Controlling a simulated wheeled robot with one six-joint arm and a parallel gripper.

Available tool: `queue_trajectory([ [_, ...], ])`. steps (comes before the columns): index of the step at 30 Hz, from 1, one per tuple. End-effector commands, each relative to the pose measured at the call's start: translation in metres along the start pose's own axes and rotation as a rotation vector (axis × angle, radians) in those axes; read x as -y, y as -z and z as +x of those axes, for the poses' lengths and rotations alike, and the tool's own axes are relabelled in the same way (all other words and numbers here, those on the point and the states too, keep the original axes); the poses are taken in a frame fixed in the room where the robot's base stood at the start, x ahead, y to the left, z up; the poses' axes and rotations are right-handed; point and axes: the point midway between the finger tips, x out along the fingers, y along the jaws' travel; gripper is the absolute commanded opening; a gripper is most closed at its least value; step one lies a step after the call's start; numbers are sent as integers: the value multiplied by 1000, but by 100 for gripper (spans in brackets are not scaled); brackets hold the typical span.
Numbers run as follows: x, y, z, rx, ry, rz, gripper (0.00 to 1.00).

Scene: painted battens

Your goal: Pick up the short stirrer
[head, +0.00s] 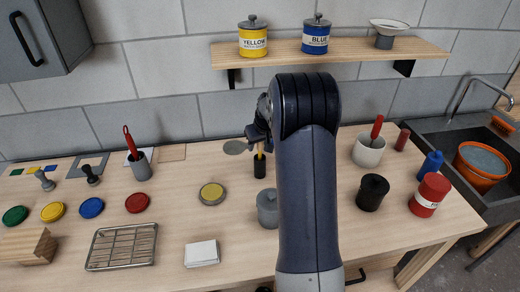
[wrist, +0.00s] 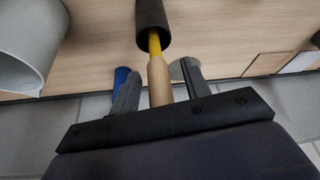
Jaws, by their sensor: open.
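A stick with a yellow shaft (wrist: 154,43) and a pale wooden handle (wrist: 159,82) stands in a small dark cup (wrist: 151,14). In the head view it rises from the black cup (head: 260,168) on the bench, partly hidden by my gripper (head: 259,140). In the wrist view my gripper (wrist: 158,72) is open, with one finger on each side of the wooden handle; I cannot tell whether they touch it. Red-handled tools also stand in a grey pot (head: 141,163) at left and a white pot (head: 368,152) at right. I cannot judge which is the short one.
A grey lidded can (head: 268,209) stands in front of the cup, partly behind my arm. A black can (head: 372,192) and red can (head: 429,195) stand right. Coloured lids, a wire rack (head: 122,247) and a white block (head: 202,253) lie left. A shelf (head: 350,48) hangs above.

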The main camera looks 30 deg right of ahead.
Motion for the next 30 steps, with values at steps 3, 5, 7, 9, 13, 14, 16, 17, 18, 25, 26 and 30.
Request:
queue_trajectory([
  [3, 0, 0, 2, -1, 0, -1, 45],
  [5, 0, 0, 2, -1, 0, -1, 45],
  [7, 0, 0, 2, -1, 0, -1, 45],
  [9, 0, 0, 2, -1, 0, -1, 40],
  [13, 0, 0, 2, -1, 0, 0, 29],
  [14, 0, 0, 2, -1, 0, 0, 27],
  [16, 0, 0, 2, -1, 0, 0, 21],
  [17, 0, 0, 2, 0, 0, 0, 19],
  [18, 0, 0, 2, 0, 0, 0, 15],
  [25, 0, 0, 2, 0, 0, 0, 0],
  [26, 0, 0, 2, -1, 0, 0, 0],
  [30, 0, 0, 2, -1, 0, 0, 0],
])
